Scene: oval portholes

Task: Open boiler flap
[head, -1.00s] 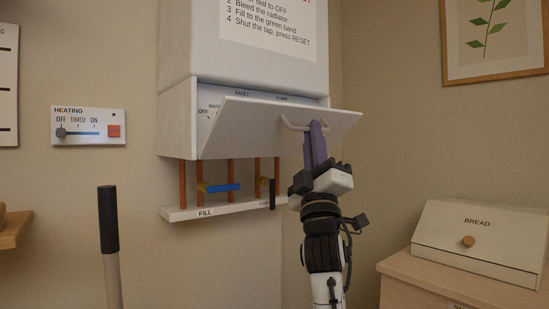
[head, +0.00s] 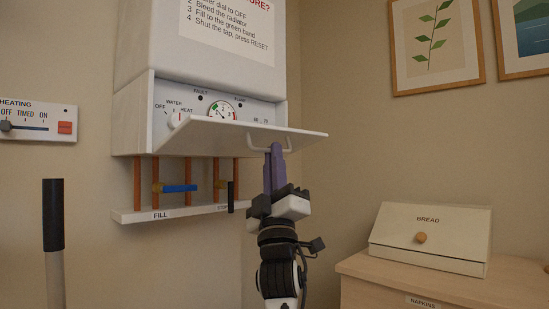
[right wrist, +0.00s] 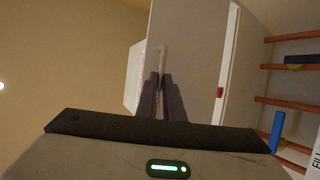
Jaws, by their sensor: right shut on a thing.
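The white boiler (head: 131,110) hangs on the wall left of centre in the head view. My right gripper (head: 274,150) is below the flap, shut on the white bar handle (head: 290,143) near the flap's front edge. The right wrist view shows the fingers (right wrist: 161,85) closed at the handle (right wrist: 162,58). My left gripper is in neither view.
Below the boiler are copper pipes (head: 137,185), a blue tap lever (head: 180,188) and a white shelf strip marked FILL (head: 140,215). A bread box (head: 430,238) stands on a wooden cabinet (head: 380,285) at right. A dark-topped post (head: 53,215) stands at left.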

